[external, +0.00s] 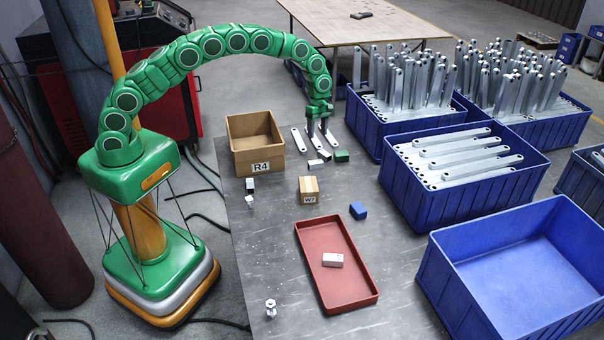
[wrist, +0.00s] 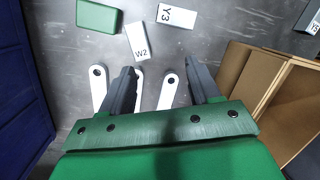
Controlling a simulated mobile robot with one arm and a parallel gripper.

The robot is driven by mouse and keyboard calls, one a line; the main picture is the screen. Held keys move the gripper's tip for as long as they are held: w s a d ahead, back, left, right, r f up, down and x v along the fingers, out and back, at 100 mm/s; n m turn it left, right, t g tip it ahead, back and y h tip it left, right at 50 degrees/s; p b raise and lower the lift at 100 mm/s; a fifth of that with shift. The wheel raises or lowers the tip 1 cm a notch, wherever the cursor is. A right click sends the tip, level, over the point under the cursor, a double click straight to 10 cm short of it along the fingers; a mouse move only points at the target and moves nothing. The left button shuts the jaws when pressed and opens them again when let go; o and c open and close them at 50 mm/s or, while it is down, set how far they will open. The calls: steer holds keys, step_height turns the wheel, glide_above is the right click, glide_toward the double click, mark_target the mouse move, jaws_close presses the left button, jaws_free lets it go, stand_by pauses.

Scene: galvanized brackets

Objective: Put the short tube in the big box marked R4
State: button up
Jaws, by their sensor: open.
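The big box marked R4 (external: 259,167) is an open brown carton at the back left of the metal table. Its brown walls (wrist: 285,90) show at the right of the wrist view. My gripper (external: 319,129) is right of the box, low over several pale flat bars with holes (external: 299,139). In the wrist view my gripper (wrist: 162,70) is open, with a bar end (wrist: 170,77) visible between its fingers and others partly hidden behind the left finger. I cannot clearly pick out a short tube. A small silvery piece (external: 270,308) stands at the table's front; its shape is unclear.
A white block marked W2 (wrist: 141,42), a Y3 block (wrist: 176,15) and a green block (wrist: 98,16) lie near the bars. A W7 carton (external: 309,190), blue block (external: 358,210) and red tray (external: 307,266) stand nearer. Blue crates (external: 465,187) line the right.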

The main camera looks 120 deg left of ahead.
mark_target(324, 153)
steer(key=w, duration=0.1)
steer(key=w+f+y, duration=0.1)
steer(key=w+g+y, duration=0.1)
steer(key=shift+a+f, duration=0.25)
steer(key=shift+a, duration=0.05)
steer(key=shift+w+f, duration=0.15)
steer(key=shift+f, duration=4.35)
steer(key=shift+c, duration=0.2)
jaws_close()
